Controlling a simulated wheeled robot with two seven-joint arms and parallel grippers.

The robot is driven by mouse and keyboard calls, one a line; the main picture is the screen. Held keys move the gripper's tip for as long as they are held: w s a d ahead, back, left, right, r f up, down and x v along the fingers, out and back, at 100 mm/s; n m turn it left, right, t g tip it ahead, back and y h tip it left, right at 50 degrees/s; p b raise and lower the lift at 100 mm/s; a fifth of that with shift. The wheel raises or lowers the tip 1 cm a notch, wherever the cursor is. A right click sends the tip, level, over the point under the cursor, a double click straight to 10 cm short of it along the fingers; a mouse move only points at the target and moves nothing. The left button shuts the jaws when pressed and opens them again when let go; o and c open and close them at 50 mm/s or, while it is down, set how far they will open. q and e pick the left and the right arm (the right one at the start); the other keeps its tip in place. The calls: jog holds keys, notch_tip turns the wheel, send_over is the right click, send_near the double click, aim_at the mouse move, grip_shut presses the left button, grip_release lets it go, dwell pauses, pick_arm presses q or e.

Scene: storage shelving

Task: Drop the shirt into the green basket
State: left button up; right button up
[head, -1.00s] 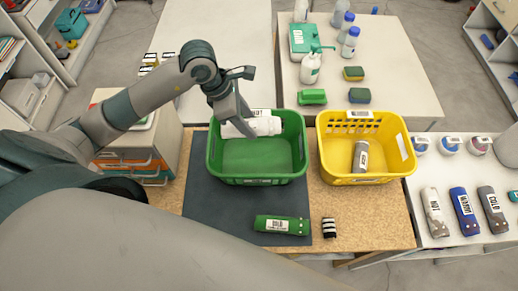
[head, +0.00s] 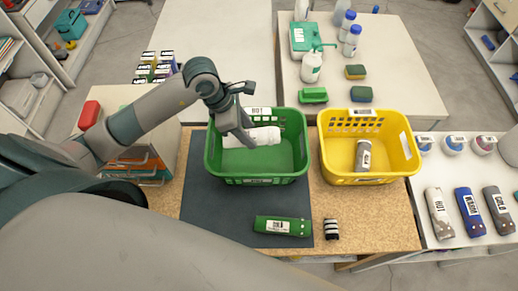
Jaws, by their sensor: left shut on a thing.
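A white rolled-up cloth (head: 266,135), which looks like the shirt, is inside the outline of the green basket (head: 258,180), near its back wall. My left gripper (head: 246,138) reaches in from above left and is shut on the white roll. I cannot tell whether the roll touches the basket floor. The front part of the basket floor is bare. The basket stands on a dark mat with its back label (head: 258,111) showing. My right gripper is not in view.
A yellow basket (head: 368,180) with a grey roll (head: 363,156) stands right of the green one. A green roll (head: 282,226) and a striped black-and-white roll (head: 331,229) lie in front. Bottles and sponges stand on the table behind. The mat's left part is clear.

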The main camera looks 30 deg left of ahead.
pick_arm(q)
jog(key=o, duration=1.2)
jog(key=shift+r, duration=0.15)
jog(key=shift+a+r+b, duration=0.25)
jog(key=shift+r+b, duration=0.1)
jog(key=shift+r, duration=0.2)
jog(key=shift+b+v, duration=2.3)
jog(key=shift+v, duration=5.7)
jog(key=shift+d, duration=0.1)
jog(key=shift+s, duration=0.1)
